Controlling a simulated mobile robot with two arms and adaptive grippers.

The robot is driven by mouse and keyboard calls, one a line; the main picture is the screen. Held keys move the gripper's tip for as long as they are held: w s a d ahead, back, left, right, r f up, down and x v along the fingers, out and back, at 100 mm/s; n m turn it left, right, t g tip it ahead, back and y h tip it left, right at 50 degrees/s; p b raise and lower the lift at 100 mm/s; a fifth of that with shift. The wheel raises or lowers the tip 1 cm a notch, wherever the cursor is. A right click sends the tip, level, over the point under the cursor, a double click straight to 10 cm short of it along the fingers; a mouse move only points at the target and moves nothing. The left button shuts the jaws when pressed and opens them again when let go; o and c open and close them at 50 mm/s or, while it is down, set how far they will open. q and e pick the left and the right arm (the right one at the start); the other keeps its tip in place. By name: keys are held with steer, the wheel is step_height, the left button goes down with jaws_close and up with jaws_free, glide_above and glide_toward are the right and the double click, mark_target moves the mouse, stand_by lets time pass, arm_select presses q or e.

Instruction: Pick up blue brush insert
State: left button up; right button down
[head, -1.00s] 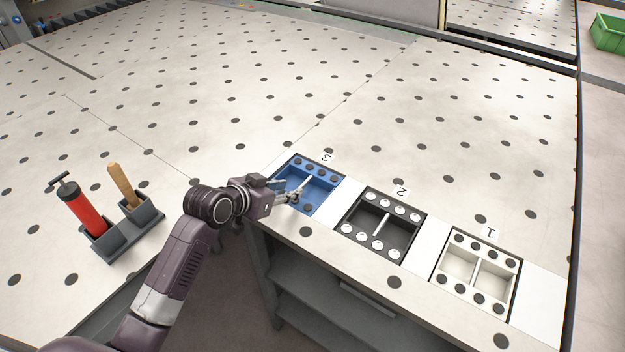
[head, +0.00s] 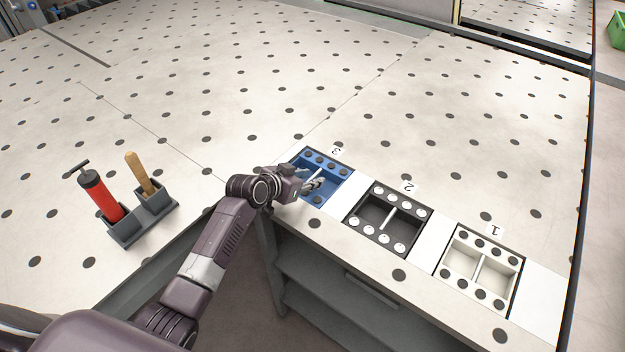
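The blue brush insert (head: 340,185) sits in the slot marked 3 at the table's front edge. It is a blue tray with dark round spots along its sides and a light bar across its middle. My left gripper (head: 318,183) is over the insert's near left part, close to the bar, and hides some of it. The fingers are small and overlap the bar, so I cannot tell whether they are open or shut, or touching. My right gripper is not in view.
A black insert (head: 372,208) sits in slot 2 and a white insert (head: 461,261) in slot 1, to the right. A holder (head: 126,234) with a red pump (head: 99,194) and a wooden-handled tool (head: 138,172) stands at left. The perforated table (head: 250,90) behind is clear.

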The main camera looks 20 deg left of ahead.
arm_select(q)
jaws_close()
steer(key=shift+w+r, duration=0.1)
steer(key=shift+r, duration=0.1)
stand_by(0.4)
